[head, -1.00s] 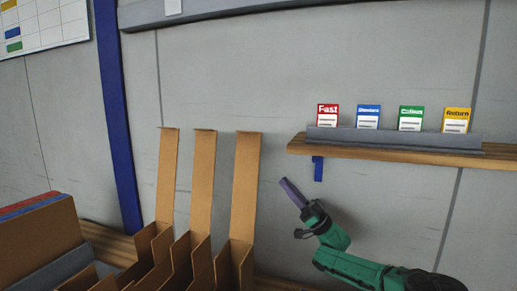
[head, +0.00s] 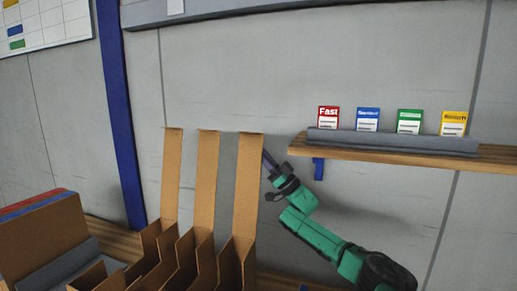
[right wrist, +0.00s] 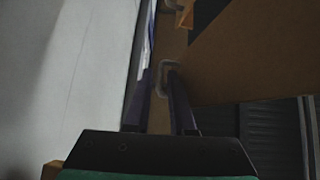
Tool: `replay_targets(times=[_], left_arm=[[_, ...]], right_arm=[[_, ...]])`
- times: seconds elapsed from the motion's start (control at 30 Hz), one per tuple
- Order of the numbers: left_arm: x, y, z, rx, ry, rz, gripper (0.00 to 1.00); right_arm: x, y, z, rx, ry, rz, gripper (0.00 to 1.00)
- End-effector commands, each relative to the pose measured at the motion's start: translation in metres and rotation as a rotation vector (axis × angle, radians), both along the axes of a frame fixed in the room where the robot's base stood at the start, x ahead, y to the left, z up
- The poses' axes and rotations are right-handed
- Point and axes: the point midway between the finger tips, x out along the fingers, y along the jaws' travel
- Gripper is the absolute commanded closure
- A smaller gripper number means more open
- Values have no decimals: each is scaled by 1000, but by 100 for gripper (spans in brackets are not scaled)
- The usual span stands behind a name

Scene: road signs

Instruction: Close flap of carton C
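Three open brown cartons stand in a row in the head view, each with a tall flap standing upright. No letters show, so I cannot tell which is carton C. The right-hand carton (head: 230,264) has its flap (head: 248,185) up. My right gripper (head: 267,160) is beside the upper right edge of that flap; touching or apart is unclear. In the right wrist view my gripper's two fingers (right wrist: 159,80) stand apart with nothing clearly held. A large brown panel (right wrist: 265,50), seemingly this flap, is right of the fingers. My left gripper is out of view.
The middle flap (head: 206,185) and left flap (head: 172,180) stand close by. A wooden shelf (head: 400,156) with coloured cards is to the right, above my forearm. A grey wall (head: 250,75) is behind.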

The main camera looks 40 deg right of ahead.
Motion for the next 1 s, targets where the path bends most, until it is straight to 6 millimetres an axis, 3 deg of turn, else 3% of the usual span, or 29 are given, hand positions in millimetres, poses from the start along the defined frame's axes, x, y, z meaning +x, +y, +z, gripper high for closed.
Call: replay_targets(times=[0.1, 0.17, 0.2, 1.0], left_arm=[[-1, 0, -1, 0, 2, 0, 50], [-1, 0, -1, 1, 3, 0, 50], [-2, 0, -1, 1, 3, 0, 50], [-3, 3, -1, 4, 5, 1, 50]], right_arm=[[0, 0, -1, 0, 0, 0, 78], [0, 0, -1, 0, 0, 0, 97], [0, 0, -1, 0, 0, 0, 100], [-1, 0, -1, 0, 0, 0, 100]])
